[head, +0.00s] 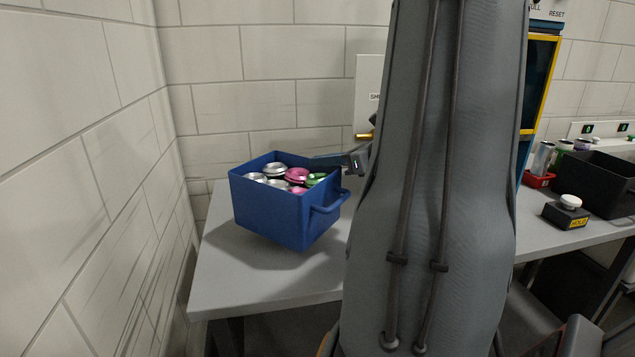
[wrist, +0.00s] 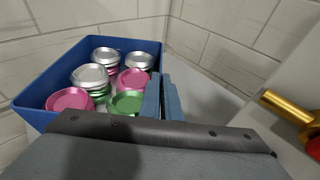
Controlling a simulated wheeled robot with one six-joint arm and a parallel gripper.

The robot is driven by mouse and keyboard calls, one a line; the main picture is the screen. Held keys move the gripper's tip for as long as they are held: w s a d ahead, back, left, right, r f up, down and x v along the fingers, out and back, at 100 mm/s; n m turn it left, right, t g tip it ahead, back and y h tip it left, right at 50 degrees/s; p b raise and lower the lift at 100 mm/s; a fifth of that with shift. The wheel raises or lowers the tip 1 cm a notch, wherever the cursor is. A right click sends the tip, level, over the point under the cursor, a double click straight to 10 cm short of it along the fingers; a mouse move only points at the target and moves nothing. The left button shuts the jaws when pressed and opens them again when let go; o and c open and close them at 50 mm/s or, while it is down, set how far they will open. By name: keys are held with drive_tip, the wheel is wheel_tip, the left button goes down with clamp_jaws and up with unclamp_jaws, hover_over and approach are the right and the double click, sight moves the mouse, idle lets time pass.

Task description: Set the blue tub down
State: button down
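The blue tub (head: 268,212) is at the left end of the grey table, filled with several cans with silver, pink and green tops. It looks slightly tilted and a little above the tabletop, with a shadow beneath it. My gripper (head: 335,161) reaches in from the right at the tub's right rim, above its side handle. In the wrist view the two fingers (wrist: 163,100) are close together at the right wall of the tub (wrist: 28,95), apparently pinching it. The exact contact is partly hidden by the fingers.
The grey table (head: 240,290) has bare room in front of the tub. White block walls (head: 75,150) stand close at left and behind. A pale panel (head: 366,85) stands behind my arm. A black bin (head: 600,182) and a button box (head: 567,211) are at right.

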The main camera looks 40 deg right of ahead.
drive_tip(key=shift+f, duration=2.35)
drive_tip(key=c, duration=2)
unclamp_jaws()
drive_tip(key=shift+f, duration=0.1)
drive_tip(key=shift+s+r, duration=0.15)
drive_tip(key=shift+r, duration=0.1)
drive_tip(key=v, duration=1.1)
drive_tip(key=shift+s+b, duration=0.4)
drive_tip(key=shift+b, duration=0.05)
drive_tip(key=shift+r, duration=0.1)
